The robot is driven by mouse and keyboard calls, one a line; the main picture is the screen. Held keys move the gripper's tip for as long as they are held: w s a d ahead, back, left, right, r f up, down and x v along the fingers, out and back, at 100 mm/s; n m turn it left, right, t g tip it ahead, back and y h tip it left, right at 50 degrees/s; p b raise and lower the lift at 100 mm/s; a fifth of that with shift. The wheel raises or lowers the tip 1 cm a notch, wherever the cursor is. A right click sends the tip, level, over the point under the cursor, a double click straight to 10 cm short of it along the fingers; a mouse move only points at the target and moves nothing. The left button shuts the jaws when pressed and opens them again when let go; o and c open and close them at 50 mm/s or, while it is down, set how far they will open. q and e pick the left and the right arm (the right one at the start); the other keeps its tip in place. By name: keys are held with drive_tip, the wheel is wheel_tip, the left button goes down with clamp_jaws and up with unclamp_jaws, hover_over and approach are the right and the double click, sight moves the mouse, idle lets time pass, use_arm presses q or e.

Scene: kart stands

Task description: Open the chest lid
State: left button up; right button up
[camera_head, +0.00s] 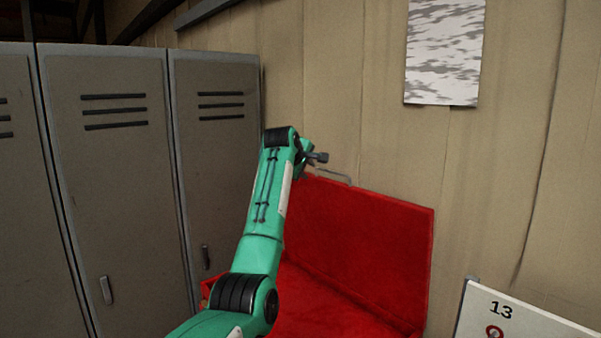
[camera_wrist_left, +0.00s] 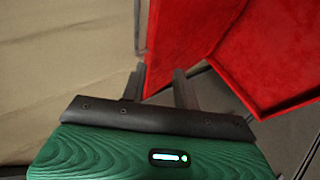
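The chest (camera_head: 307,300) is red inside and stands against the wall, right of the lockers. Its lid (camera_head: 365,240) is raised and leans up near the wall, with a thin metal handle (camera_head: 335,176) at its top edge. My left gripper (camera_head: 318,157) is at the lid's upper left corner, near the handle. In the left wrist view my left gripper (camera_wrist_left: 162,76) has its fingers apart, with red chest surfaces (camera_wrist_left: 195,35) just beyond them. I cannot tell whether a finger touches the lid. My left arm hides the chest's left part. My right gripper is out of view.
Grey metal lockers (camera_head: 110,180) stand close on the left. A white board marked 13 (camera_head: 520,320) stands at the lower right, in front of the wall. A patterned sheet (camera_head: 444,52) hangs on the beige wall (camera_head: 520,150).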

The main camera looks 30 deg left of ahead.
use_arm(q)
drive_tip(key=b+v, duration=0.2)
drive_tip(key=v, duration=0.3)
drive_tip(key=shift+r, duration=0.1)
idle(0.4)
